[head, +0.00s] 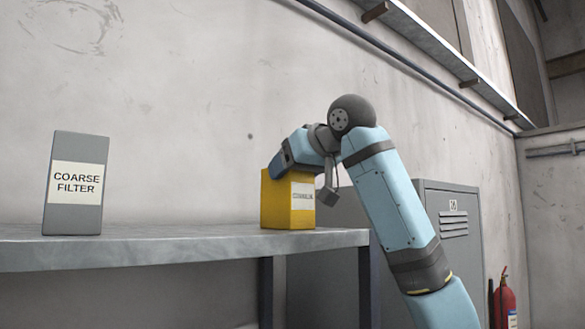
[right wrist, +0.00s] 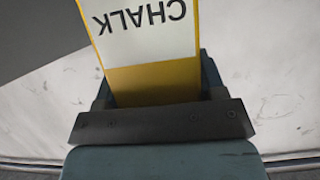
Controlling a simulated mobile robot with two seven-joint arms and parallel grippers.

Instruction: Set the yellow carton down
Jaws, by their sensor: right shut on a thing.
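The yellow carton (head: 277,207) is upright at the right end of the grey shelf table (head: 180,242). Its white label is too small to read in the head view. In the right wrist view the carton (right wrist: 155,82) shows a white label reading "CHALK", upside down. My right gripper (head: 291,163) is shut on the carton's upper part from above, with a finger on either side in the wrist view. The carton's base is at or very near the table top; I cannot tell whether it touches. My left gripper is not in view.
A grey box labelled "COARSE FILTER" (head: 75,185) stands on the table at the left. The table top between it and the carton is clear. A wall is behind. A grey locker (head: 452,235) and a red fire extinguisher (head: 504,303) are at the right.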

